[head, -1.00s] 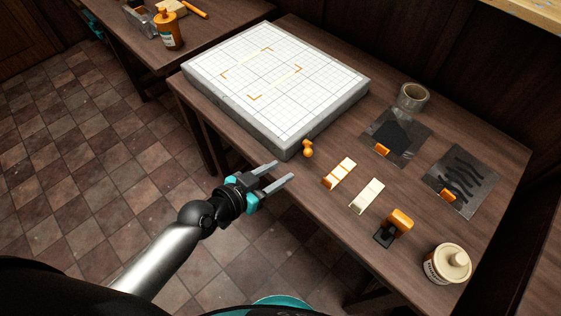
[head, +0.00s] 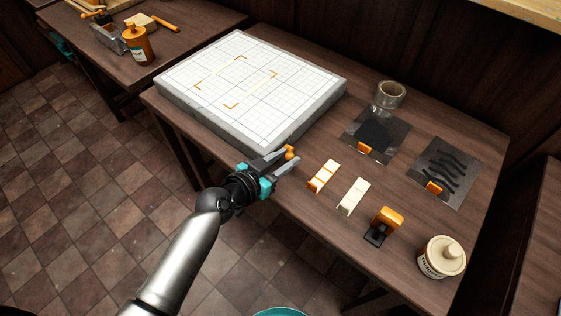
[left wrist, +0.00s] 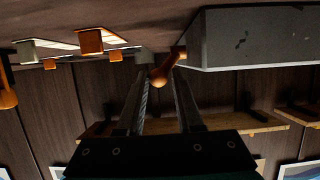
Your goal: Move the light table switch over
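The light table (head: 250,85) is a thick grey slab with a white gridded top, lying on the brown bench. Its switch (head: 290,152) is a small orange lever with a round knob at the slab's near right corner. My left gripper (head: 288,160) is open, its fingertips at the switch. In the left wrist view the orange knob (left wrist: 158,78) shows between the two spread fingers (left wrist: 160,98), beside the slab's grey side (left wrist: 250,40). I cannot tell whether a finger touches it. My right gripper is not in view.
Right of the switch lie an orange-and-cream strip (head: 323,176), a cream strip (head: 354,196) and an orange-handled black tool (head: 383,226).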

